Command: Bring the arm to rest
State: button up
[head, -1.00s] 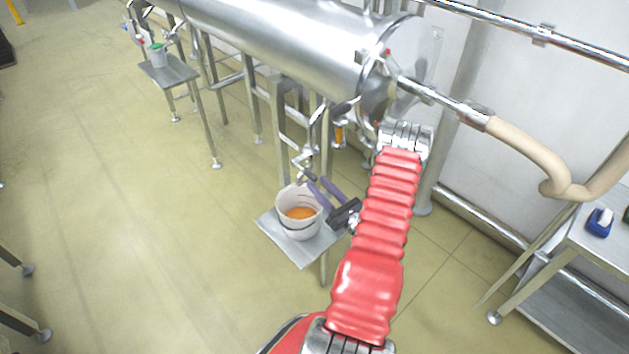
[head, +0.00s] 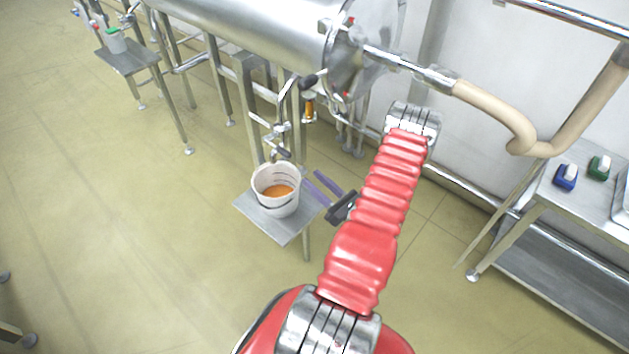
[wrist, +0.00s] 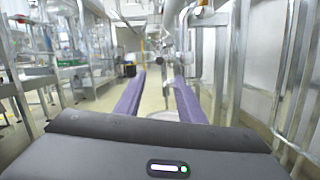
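My red ribbed arm reaches up from the bottom of the head view, with my gripper (head: 322,186) hanging from its far side. The gripper's two purple fingers point up and left, spread apart with nothing between them. They are just right of a white bucket (head: 267,180) with orange liquid in it, on a small metal shelf (head: 249,211). The wrist view also shows both fingers of my gripper (wrist: 156,98) apart. Part of the white bucket (wrist: 163,115) shows between and beyond them. I cannot tell whether a finger touches the bucket.
A large steel tank (head: 255,30) with a valve (head: 281,130) is above the bucket. A beige hose (head: 500,115) curves to the right. A metal table (head: 560,205) with a blue object (head: 566,177) and a green object (head: 599,167) stands at right.

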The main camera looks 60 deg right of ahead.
dwell(0.4)
jog(key=a+f+n+g+y, duration=0.2)
jog(key=a+f+n+y, duration=0.15)
jog(key=a+y, duration=0.4)
jog(key=s+a+r+n+g+y, duration=0.1)
jog(key=a+r+n+g+y, duration=0.4)
jog(key=a+n, duration=0.35)
jog(key=s+a+r+n+g+y, duration=0.1)
jog(key=a+r+n+g+y, duration=0.1)
jog(key=a+r+n+g, duration=0.45)
jog(key=a+r+n+h, duration=0.5)
jog(key=a+r+n, duration=0.4)
jog(key=r+n, duration=0.2)
jog(key=a+r+n+h, duration=0.6)
jog(key=a+r+n, duration=0.4)
jog(key=r, duration=0.5)
jog(key=shift+a+n+g, duration=0.25)
jog(key=shift+n+g, duration=0.1)
jog(key=shift+g, duration=0.1)
